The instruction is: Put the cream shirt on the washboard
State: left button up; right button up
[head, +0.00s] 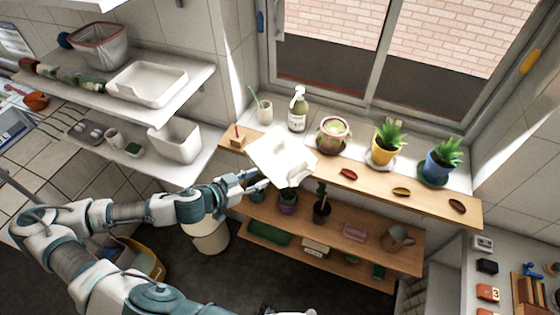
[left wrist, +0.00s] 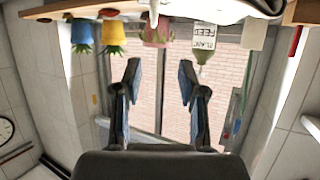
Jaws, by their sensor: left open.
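A pale cream-white cloth (head: 283,158), probably the cream shirt, lies on the wooden shelf below the window and hangs over its front edge. My left gripper (head: 262,180) is just in front of and below the cloth's left part. It is open, and I see nothing between its fingers in the left wrist view (left wrist: 160,82). Whether a finger touches the cloth is unclear. A white shape at the top of the left wrist view (left wrist: 215,8) may be the same cloth. I cannot make out a washboard. My right gripper is not in view.
The wooden shelf (head: 425,200) also carries small coloured dishes. A soap-like bottle (head: 298,112) and potted plants (head: 388,140) line the sill behind. A lower shelf (head: 340,250) holds pots. White shelves (head: 185,165) are at left, a pale bucket (head: 208,238) below.

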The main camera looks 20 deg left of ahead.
pick_arm(q)
jog(key=w+f+b, duration=0.1)
jog(key=b, duration=0.3)
send_near(297, 164)
jog(key=x, duration=0.3)
jog(key=shift+w+d+f, duration=0.1)
jog(key=shift+w+f, duration=0.05)
jog(key=shift+f, duration=0.1)
jog(key=shift+w+f, duration=0.15)
jog(key=shift+w, duration=0.15)
jog(key=shift+w+d+f, duration=0.1)
jog(key=shift+w+d, duration=0.1)
jog(key=shift+w, duration=0.25)
jog(key=x, duration=0.4)
jog(key=shift+w+d+p, duration=0.1)
jog(key=shift+w+p, duration=0.1)
jog(key=shift+p, duration=0.2)
jog(key=shift+d, duration=0.15)
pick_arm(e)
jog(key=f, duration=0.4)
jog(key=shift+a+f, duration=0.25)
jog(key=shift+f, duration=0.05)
